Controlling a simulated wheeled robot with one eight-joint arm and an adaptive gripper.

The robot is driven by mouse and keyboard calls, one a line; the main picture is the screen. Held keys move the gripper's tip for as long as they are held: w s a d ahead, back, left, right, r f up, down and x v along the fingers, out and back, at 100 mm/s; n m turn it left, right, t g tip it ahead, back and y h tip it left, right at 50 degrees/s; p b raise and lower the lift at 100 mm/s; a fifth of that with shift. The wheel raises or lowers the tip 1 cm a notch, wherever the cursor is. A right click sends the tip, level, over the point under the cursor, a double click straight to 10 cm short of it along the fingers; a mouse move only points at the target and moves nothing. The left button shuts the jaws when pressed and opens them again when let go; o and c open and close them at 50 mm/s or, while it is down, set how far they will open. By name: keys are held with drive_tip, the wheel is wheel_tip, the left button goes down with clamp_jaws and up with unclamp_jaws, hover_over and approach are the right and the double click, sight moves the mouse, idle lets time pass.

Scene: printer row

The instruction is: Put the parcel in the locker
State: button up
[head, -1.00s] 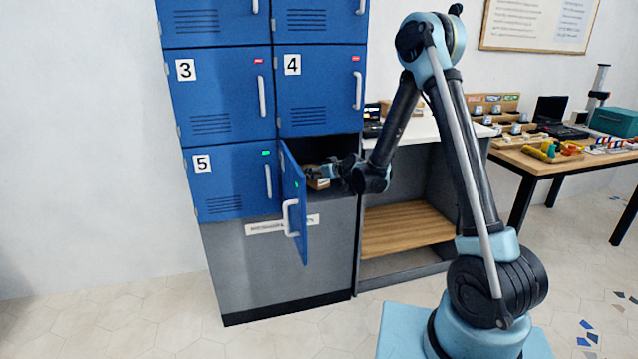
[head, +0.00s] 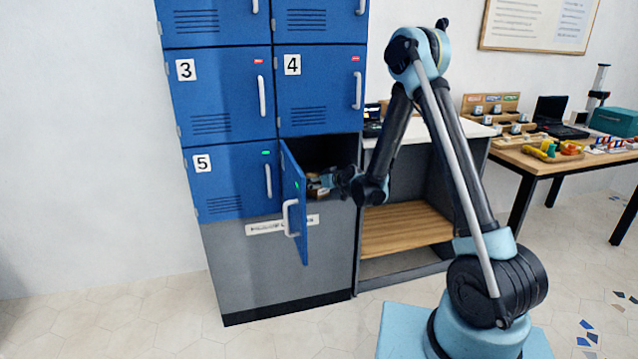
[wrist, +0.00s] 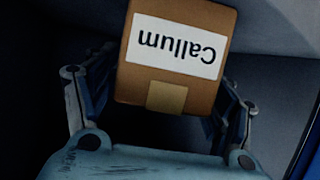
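The parcel is a small brown box (wrist: 185,25) with a strip of tape and a white "Callum" label, which reads upside down in the wrist view. My gripper (wrist: 175,75) has a finger along each side of it and appears shut on it; the fingertips are hidden. In the head view my gripper (head: 325,183) is at the mouth of the open compartment below door 4, with the parcel small and partly covered there. The blue locker (head: 225,95) has this compartment's door (head: 294,200) swung outward, left of my gripper.
The open door's edge and handle stick out close to the left of my gripper. Doors 3, 4 and 5 are shut. A counter (head: 440,128) with a wooden lower shelf (head: 405,228) stands right of the locker. A cluttered table (head: 535,165) is farther right.

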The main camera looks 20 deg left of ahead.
drive_tip(key=v, duration=1.2)
drive_tip(key=shift+d, duration=0.1)
drive_tip(key=s+d+r+m+g+h, duration=0.15)
drive_tip(key=s+d, duration=0.25)
drive_tip(key=d, duration=0.4)
drive_tip(key=s+d+r+m+h, duration=0.1)
drive_tip(key=s+d+r+h, duration=0.2)
drive_tip(key=d, duration=0.4)
drive_tip(key=s+d+r+m+g+h, duration=0.1)
drive_tip(key=s+d+r+m, duration=0.2)
drive_tip(key=d, duration=0.5)
drive_tip(key=s+d+f+m+g+h, duration=0.1)
drive_tip(key=s+d+f+m+h, duration=0.1)
drive_tip(key=s+d, duration=0.8)
drive_tip(key=s+d+f+m+g+h, duration=0.2)
drive_tip(key=s+d, duration=0.8)
drive_tip(key=s, duration=0.5)
drive_tip(key=shift+d+f+m+h, duration=0.25)
drive_tip(key=shift+m+h, duration=0.3)
drive_tip(key=shift+h, duration=0.1)
